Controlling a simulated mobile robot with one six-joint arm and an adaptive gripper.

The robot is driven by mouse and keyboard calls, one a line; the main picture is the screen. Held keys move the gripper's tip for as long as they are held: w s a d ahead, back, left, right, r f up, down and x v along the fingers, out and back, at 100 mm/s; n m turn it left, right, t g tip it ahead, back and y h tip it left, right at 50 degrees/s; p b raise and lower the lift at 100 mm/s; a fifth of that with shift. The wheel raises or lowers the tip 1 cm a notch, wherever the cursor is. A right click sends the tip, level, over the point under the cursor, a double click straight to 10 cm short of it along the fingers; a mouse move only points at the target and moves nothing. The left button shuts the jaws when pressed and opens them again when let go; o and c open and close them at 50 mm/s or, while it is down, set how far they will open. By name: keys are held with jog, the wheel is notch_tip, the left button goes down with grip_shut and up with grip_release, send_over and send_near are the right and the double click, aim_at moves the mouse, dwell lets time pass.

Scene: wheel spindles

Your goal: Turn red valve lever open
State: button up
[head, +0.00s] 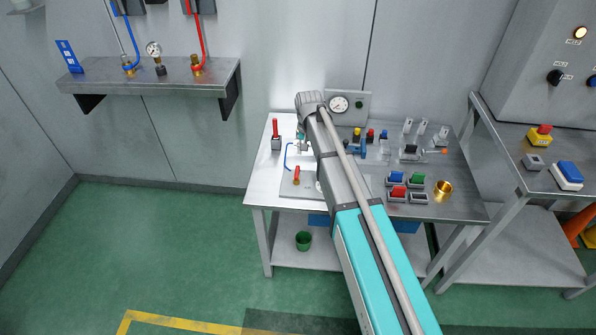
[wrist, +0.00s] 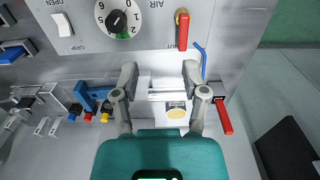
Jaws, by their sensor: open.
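A red valve lever (wrist: 183,32) with a brass pivot is mounted on a panel beside the AIR label. In the wrist view it points straight down, near the right fingertip. In the head view the red valve lever (head: 296,174) is left of my arm. My gripper (wrist: 160,68) is open, its two fingers apart and with no object visibly held. The lever lies beyond the fingertips, toward the right finger; contact cannot be told.
A second red handle (wrist: 223,116) stands at the bench's back left, also in the head view (head: 275,128). A blue hose (wrist: 201,60) runs near the lever. A black dial (wrist: 117,20) and white switch (wrist: 61,24) share the panel. A gauge (head: 339,104) stands behind.

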send_over(297, 173)
jog(key=shift+w+a+r, duration=0.1)
jog(key=shift+w, duration=0.05)
dwell(0.4)
notch_tip(297, 173, down, 14)
jog(key=b, duration=1.3)
jog(key=shift+b, duration=0.4)
jog(key=shift+r, duration=0.1)
grip_shut()
